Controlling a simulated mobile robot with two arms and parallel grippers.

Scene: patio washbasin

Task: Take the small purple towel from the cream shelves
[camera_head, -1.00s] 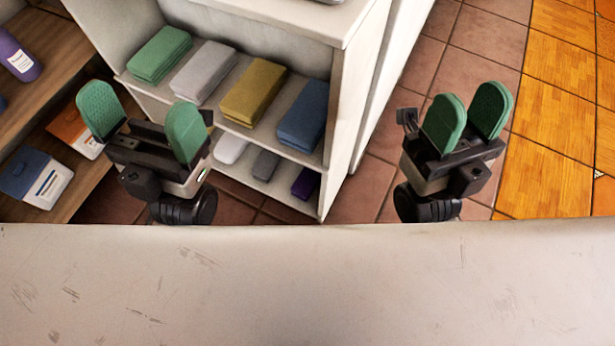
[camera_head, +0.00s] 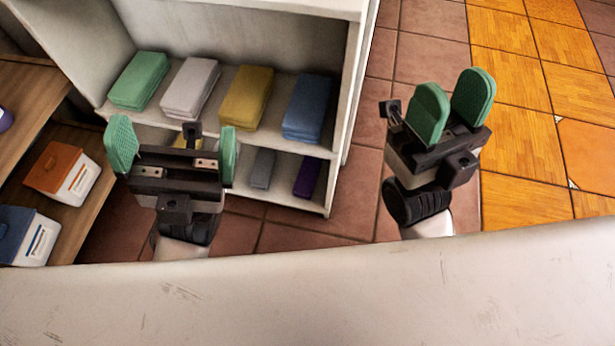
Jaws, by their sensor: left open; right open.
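The small purple towel (camera_head: 308,177) lies on the lower shelf of the cream shelves (camera_head: 347,95), at the right end beside the right side wall. My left gripper (camera_head: 171,150) is open and empty in front of the shelves, to the left of the purple towel and apart from it. It hides part of the lower shelf. My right gripper (camera_head: 451,105) is open and empty over the floor, to the right of the shelves.
Green (camera_head: 139,80), white (camera_head: 190,86), yellow (camera_head: 246,97) and blue (camera_head: 308,107) folded towels lie on the upper shelf. A small grey towel (camera_head: 263,168) lies left of the purple one. A wooden shelf (camera_head: 88,215) with boxes stands at left. Tiled floor on the right is clear.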

